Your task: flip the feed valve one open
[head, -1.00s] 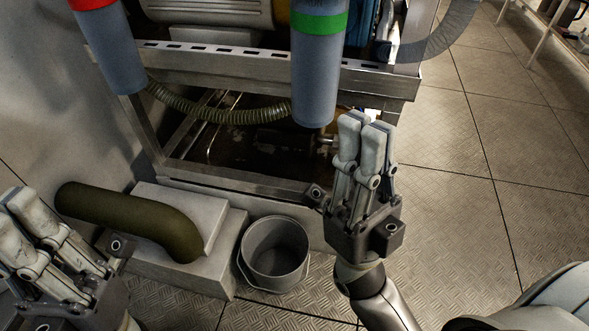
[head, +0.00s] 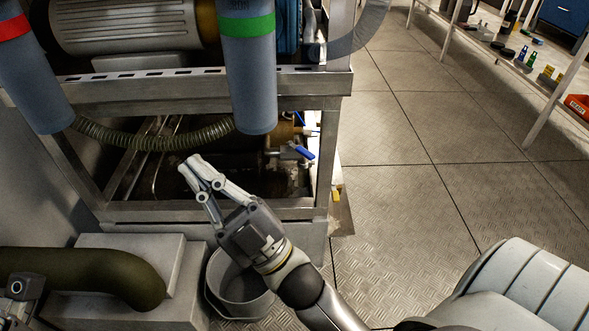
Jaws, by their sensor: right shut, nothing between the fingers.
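A brass valve (head: 281,134) with a blue lever handle (head: 304,152) sits inside the lower bay of the metal frame, near its right post. The handle sticks out to the right and slightly down. No label is readable, so I cannot tell whether it is feed valve one. My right gripper (head: 193,166) is shut and empty in front of the bay, left of the valve and apart from it. Only a small edge of my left gripper (head: 16,288) shows at the lower left; its fingers are out of view.
Two grey cylinders, one with a green band (head: 247,75) and one with a red band (head: 33,80), hang before the frame (head: 180,88). A ribbed hose (head: 150,140) crosses the bay. A grey bucket (head: 238,290) stands below beside a thick green pipe (head: 90,275). Floor at right is clear.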

